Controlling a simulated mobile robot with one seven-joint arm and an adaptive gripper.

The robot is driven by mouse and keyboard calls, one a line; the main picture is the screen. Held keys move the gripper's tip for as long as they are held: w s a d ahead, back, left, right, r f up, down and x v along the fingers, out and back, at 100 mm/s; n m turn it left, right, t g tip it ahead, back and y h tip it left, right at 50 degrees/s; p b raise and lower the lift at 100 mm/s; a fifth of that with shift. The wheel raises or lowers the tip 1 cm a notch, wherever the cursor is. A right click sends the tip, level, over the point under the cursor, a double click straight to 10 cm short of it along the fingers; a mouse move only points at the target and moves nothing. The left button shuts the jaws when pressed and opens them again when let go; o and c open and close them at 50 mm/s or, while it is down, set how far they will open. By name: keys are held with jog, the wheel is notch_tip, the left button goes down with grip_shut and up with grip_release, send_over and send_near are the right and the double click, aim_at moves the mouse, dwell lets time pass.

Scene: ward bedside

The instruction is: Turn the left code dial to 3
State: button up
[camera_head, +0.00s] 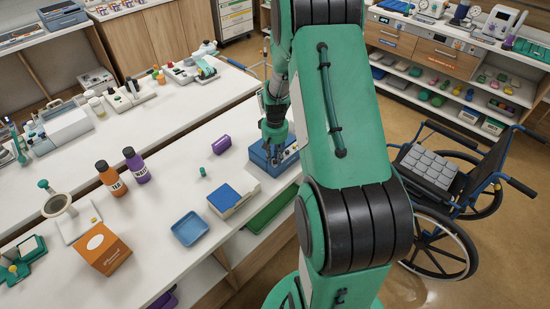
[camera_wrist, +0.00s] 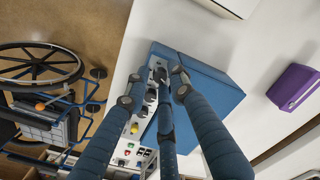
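The blue box (camera_head: 260,159) stands on the white counter's right edge in the head view. In the wrist view the blue box (camera_wrist: 212,82) shows its light control panel (camera_wrist: 138,133) with small dark knobs, a yellow button and red and green buttons. My gripper (camera_head: 273,153) is over the box's panel side, pointing down. In the wrist view my gripper's fingers (camera_wrist: 153,88) are spread around the upper part of the panel, with a dark knob (camera_wrist: 151,96) between them. Contact with it cannot be made out. The fingers hide part of the panel, and dial numbers are unreadable.
A purple block (camera_head: 221,144) lies on the counter left of the box. A blue-topped white box (camera_head: 229,199), a blue tray (camera_head: 189,228) and two bottles, orange (camera_head: 112,180) and purple (camera_head: 137,167), stand nearby. A wheelchair (camera_head: 455,190) is on the floor to the right.

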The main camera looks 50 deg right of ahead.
grip_shut()
jog(key=shift+m, duration=0.3)
jog(key=shift+m+p, duration=0.85)
jog(key=shift+m, duration=1.25)
grip_release()
jog(key=shift+n, duration=0.4)
